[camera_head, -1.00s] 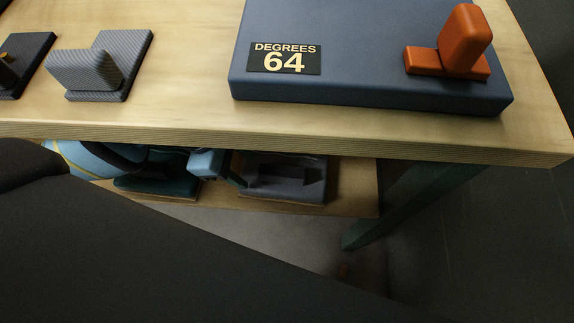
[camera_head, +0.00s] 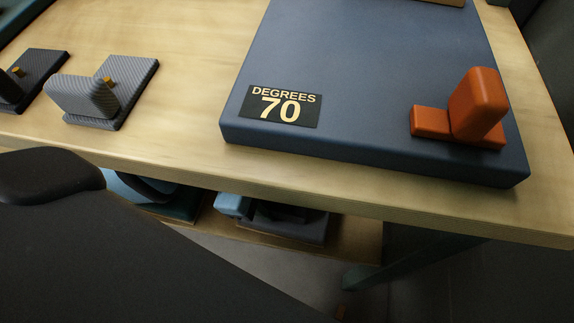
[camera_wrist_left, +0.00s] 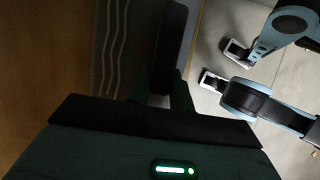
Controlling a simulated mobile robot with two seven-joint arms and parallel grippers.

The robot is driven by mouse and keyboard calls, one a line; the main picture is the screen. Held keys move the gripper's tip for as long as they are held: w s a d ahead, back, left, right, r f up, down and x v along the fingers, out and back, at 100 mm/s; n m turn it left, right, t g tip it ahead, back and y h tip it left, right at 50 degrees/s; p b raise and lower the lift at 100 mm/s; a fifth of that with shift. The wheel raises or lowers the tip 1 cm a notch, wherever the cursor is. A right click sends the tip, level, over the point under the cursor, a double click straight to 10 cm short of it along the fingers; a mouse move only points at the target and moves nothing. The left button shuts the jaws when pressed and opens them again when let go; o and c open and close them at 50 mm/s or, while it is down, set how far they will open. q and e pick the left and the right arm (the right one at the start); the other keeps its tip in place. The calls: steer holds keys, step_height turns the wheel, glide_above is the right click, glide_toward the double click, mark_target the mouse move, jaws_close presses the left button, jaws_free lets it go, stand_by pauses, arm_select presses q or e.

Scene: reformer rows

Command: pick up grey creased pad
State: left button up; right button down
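The grey creased pad seems to be the grey surface with pale wavy lines in the left wrist view (camera_wrist_left: 112,45). It is partly hidden by dark gripper parts. In the head view, a grey object (camera_head: 312,231) on the low shelf may be the same pad, but its creases cannot be made out. My left gripper (camera_head: 282,212) is dark and reaches in from the left under the tabletop, over this grey object. Its fingers are in shadow, so I cannot tell whether they are open or touching the pad. My right gripper cannot be identified.
The wooden tabletop (camera_head: 150,150) overhangs the low shelf (camera_head: 355,240). On top are a blue slab (camera_head: 350,80) with a "DEGREES 70" sign (camera_head: 281,107), an orange block (camera_head: 478,105) and a grey striped piece (camera_head: 130,90). A table leg (camera_head: 400,265) stands right of the shelf.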

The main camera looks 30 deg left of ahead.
arm_select(q)
jaws_close()
arm_select(e)
steer(key=shift+w, duration=0.25)
arm_select(q)
steer(key=shift+r, duration=0.1)
arm_select(e)
steer(key=shift+d, duration=0.1)
